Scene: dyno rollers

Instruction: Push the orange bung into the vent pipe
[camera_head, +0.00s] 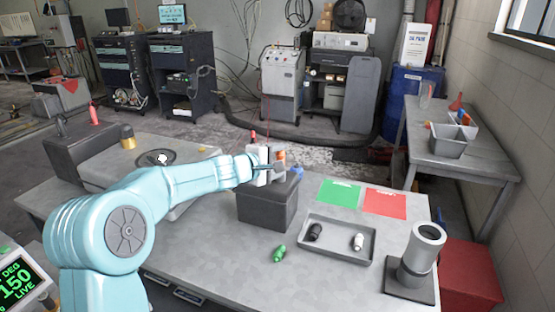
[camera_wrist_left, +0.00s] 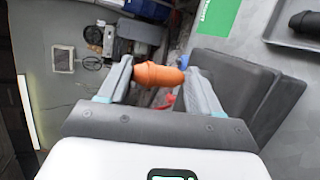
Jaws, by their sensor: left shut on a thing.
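The orange bung (camera_wrist_left: 157,75) is held crosswise between the two fingertips of my left gripper (camera_wrist_left: 158,80) in the left wrist view. In the head view the left gripper (camera_head: 270,166) is above a dark grey block, and a bit of the orange bung (camera_head: 280,155) shows at its far side. The vent pipe, a grey upright cylinder (camera_head: 417,262) with an open top on a dark square base, stands at the table's right end, well to the right of the gripper. My right gripper does not show.
The dark grey block (camera_head: 265,208) has a blue piece (camera_head: 297,172) by its top. A grey tray (camera_head: 338,248) holds a black and a white piece; a green piece (camera_head: 279,254) lies left of it. Green (camera_head: 338,194) and red (camera_head: 385,204) mats lie behind the tray.

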